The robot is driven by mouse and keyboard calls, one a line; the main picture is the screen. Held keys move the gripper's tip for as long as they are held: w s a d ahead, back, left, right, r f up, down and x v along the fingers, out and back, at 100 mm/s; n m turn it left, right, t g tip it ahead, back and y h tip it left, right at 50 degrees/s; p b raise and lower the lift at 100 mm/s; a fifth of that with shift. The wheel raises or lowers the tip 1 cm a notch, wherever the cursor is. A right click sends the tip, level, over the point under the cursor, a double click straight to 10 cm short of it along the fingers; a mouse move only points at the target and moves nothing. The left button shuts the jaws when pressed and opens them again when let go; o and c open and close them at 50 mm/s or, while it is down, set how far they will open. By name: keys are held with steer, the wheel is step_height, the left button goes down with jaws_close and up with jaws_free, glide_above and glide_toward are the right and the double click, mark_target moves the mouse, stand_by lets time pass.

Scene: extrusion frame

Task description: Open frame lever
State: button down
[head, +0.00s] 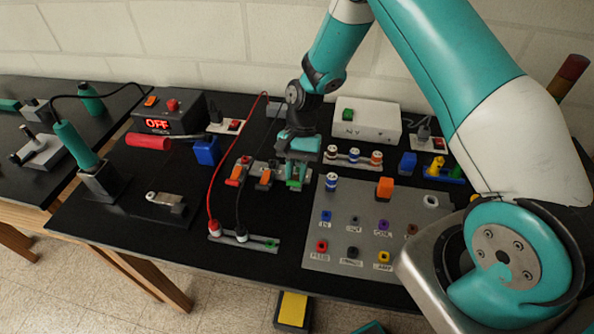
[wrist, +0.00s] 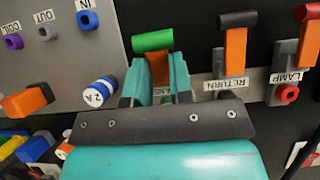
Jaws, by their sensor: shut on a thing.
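The frame lever has an orange arm and a green handle (wrist: 152,40). It stands on the lever row at the table's middle, and its label is partly covered, with "AME" legible. My gripper (wrist: 160,72) is shut on the orange arm of this lever, just below the green handle. In the head view my gripper (head: 297,172) points down over the right end of the row, and green shows at its tips. The return lever (wrist: 235,45) with a black handle and the lamp lever (wrist: 307,40) with a red handle stand beside it, apart from my gripper.
A grey panel (head: 345,265) with coloured sockets lies close to the right. A terminal strip (head: 250,243) with red and black cables lies in front of the levers. A white box (head: 366,122) stands behind. A power supply reading OFF (head: 165,118) stands at the back left.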

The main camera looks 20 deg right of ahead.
steer(key=c, duration=1)
jaws_free()
steer(key=shift+r, duration=0.1)
steer(key=b+v, duration=0.1)
steer(key=v, duration=1.6)
steer(key=shift+b, duration=0.35)
steer(key=shift+o, duration=0.4)
steer(key=shift+r, duration=0.1)
